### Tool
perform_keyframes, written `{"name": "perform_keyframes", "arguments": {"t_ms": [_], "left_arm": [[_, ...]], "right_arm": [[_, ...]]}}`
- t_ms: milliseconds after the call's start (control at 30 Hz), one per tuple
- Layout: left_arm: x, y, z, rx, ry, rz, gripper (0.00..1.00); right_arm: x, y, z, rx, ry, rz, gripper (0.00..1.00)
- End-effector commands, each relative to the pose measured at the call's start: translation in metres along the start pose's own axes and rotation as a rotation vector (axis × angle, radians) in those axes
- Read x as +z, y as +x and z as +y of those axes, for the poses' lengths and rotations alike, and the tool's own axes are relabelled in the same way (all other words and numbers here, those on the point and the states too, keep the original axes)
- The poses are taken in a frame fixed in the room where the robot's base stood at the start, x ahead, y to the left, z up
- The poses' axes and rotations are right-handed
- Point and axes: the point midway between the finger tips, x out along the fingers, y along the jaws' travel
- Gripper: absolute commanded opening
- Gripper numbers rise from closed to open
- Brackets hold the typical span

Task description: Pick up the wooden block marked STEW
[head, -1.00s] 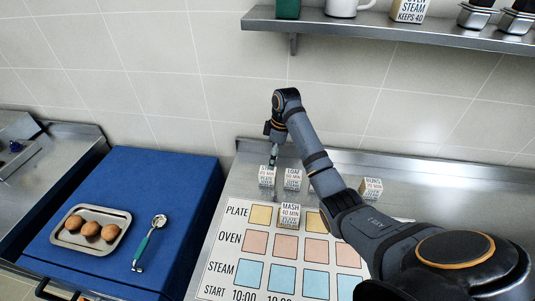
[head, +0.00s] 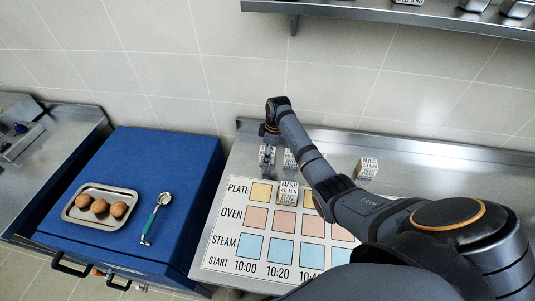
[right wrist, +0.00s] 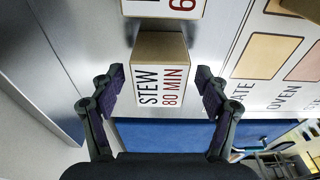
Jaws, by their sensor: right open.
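The wooden block marked STEW 80 MIN (right wrist: 161,84) has a white label with black and red letters and a brown side. In the right wrist view it sits between the two fingers of my right gripper (right wrist: 160,88), with a gap on each side. The gripper is open. In the head view my right gripper (head: 268,143) points down over the leftmost block (head: 266,158) behind the chart, and partly hides it. My left gripper is not in view.
Another labelled block (right wrist: 165,7) stands close by. The MASH block (head: 288,191) is on the chart (head: 225,247), and a further block (head: 367,168) stands right of my arm. A blue cabinet (head: 185,175) holds a tray of brown round items (head: 76,215) and a green-handled scoop (head: 152,222).

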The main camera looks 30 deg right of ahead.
Motion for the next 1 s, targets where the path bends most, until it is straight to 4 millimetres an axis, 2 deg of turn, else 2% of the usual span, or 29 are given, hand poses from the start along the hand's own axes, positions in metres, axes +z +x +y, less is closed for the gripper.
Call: {"name": "perform_keyframes", "arguments": {"t_ms": [100, 300, 767, 1000], "left_arm": [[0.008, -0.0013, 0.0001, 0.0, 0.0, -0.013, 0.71], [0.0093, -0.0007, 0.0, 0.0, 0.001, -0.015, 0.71], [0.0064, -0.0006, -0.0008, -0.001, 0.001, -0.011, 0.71], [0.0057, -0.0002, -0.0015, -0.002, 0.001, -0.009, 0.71]], "right_arm": [[-0.0003, 0.009, -0.0005, 0.0, 0.0, 0.001, 0.75], [0.0, 0.01, -0.0003, 0.0, 0.0, 0.0, 0.75], [0.0003, 0.0097, -0.0002, 0.0, 0.0, 0.0, 0.13], [0.0, 0.0089, 0.0001, 0.001, 0.0, 0.0, 0.13]]}}
